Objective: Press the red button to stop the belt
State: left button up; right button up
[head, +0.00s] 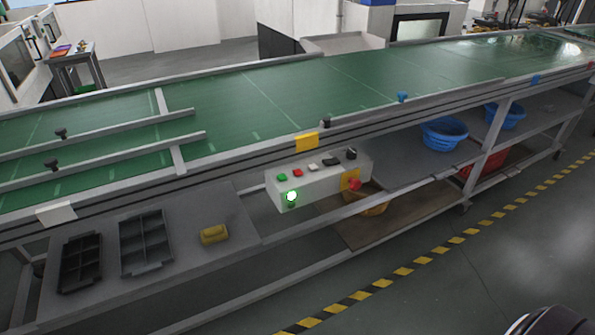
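A pale control box (318,182) is mounted on the near side of the conveyor, below its edge. On its top is a small red button (297,173), just right of a green button (282,178). A white button (312,167) and black switches (331,161) sit further right. A larger red mushroom button (354,184) stands out from a yellow plate on the box's front right. A lit green lamp (291,196) glows on the front left. The green belt (270,100) runs across the view. Neither of my grippers is in view.
A shelf below the belt holds two dark trays (146,243) and a yellow block (214,234). Blue basins (444,134) and a red crate (484,161) are under the belt at right. Yellow-black tape (403,271) marks the clear floor in front.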

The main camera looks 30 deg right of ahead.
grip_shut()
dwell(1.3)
